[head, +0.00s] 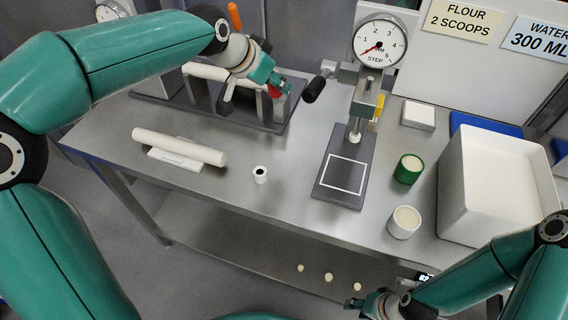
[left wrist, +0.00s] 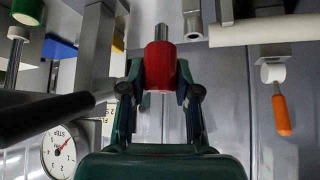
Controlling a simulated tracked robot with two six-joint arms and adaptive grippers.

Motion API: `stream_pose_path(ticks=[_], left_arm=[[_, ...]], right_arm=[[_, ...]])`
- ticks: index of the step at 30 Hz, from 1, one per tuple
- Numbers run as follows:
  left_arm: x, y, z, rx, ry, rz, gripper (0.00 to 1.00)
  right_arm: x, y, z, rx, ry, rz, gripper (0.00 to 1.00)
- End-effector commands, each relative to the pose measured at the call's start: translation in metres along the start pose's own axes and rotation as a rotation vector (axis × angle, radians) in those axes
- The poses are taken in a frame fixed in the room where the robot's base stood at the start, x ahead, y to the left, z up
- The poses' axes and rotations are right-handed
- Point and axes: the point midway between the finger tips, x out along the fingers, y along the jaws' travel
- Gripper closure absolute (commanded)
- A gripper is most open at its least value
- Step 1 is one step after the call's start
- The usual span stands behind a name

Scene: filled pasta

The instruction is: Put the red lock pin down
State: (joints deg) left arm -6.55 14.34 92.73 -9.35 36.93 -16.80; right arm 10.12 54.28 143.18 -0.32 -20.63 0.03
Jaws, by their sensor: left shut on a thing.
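The red lock pin (left wrist: 160,70) is a red cylinder with a grey metal shank. My left gripper (left wrist: 162,88) is shut on its red part, with a finger on either side. In the head view the pin (head: 275,92) is a small patch of red, mostly hidden by my left gripper (head: 268,84), in front of the rolling machine at the back of the table. Whether the pin touches the machine cannot be told. My right gripper (head: 374,304) is low at the front, below the table edge; its fingers are too small to read.
A press with a dial gauge (head: 379,43) and black lever (head: 316,86) stands right of my left gripper. A rolling pin (head: 180,146) lies on a white stand.

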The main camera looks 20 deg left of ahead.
Motion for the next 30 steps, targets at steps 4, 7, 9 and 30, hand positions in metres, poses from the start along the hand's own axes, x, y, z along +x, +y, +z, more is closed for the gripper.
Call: stream_pose_path(ticks=[4, 7, 9, 30], left_arm=[[-0.023, 0.02, -0.02, 0.082, 0.007, 0.066, 1.0], [-0.033, 0.028, -0.025, 0.114, 0.001, 0.096, 1.0], [-0.032, 0.031, -0.023, 0.127, -0.002, 0.105, 1.0], [0.078, 0.031, 0.07, 0.128, -0.005, 0.108, 1.0]], right_arm=[[0.025, 0.009, -0.001, 0.0, 0.001, 0.0, 0.6], [0.028, 0.01, -0.001, 0.0, 0.001, 0.0, 0.6], [0.03, 0.011, -0.001, 0.0, 0.001, 0.0, 0.6], [0.045, 0.016, -0.001, 0.0, 0.001, 0.0, 0.6]])
